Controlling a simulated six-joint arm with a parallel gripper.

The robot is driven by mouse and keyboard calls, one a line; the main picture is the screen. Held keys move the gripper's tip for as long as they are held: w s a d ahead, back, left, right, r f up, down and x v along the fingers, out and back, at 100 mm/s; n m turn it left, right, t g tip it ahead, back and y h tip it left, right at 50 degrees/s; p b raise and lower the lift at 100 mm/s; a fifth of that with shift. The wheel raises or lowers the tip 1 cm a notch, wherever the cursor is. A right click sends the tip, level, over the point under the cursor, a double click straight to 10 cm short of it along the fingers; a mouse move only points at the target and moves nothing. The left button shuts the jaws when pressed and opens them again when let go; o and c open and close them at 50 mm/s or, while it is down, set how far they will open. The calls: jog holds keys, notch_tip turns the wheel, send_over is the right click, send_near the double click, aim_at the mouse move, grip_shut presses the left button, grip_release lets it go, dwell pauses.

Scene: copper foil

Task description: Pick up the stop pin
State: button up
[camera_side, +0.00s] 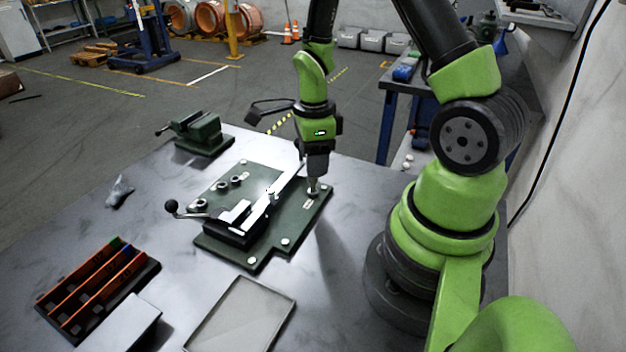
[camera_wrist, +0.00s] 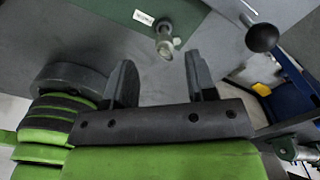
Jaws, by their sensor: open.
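The stop pin (camera_wrist: 165,38) is a small metallic pin with a round head. It stands on the dark green fixture plate (camera_wrist: 110,10) beside a small white label. In the side view the pin (camera_side: 313,191) is at the plate's right corner, partly hidden by my gripper. My gripper (camera_side: 316,180) points down close above that corner. In the wrist view my gripper (camera_wrist: 162,72) has its two dark fingers spread apart with nothing between them. The pin lies just beyond the fingertips, roughly between their lines. I cannot tell the exact height gap.
The green plate (camera_side: 222,252) carries a lever clamp with a black ball knob (camera_side: 171,206) and a bright metal strip. A green vise (camera_side: 200,133) stands behind. A compartment rack (camera_side: 98,285) and a shallow grey tray (camera_side: 240,315) lie in front. The table's left side has free room.

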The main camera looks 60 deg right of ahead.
aim_at(313, 183)
jog(key=f, duration=0.5)
jog(key=shift+w+d, duration=0.2)
jog(key=shift+d, duration=0.05)
grip_shut()
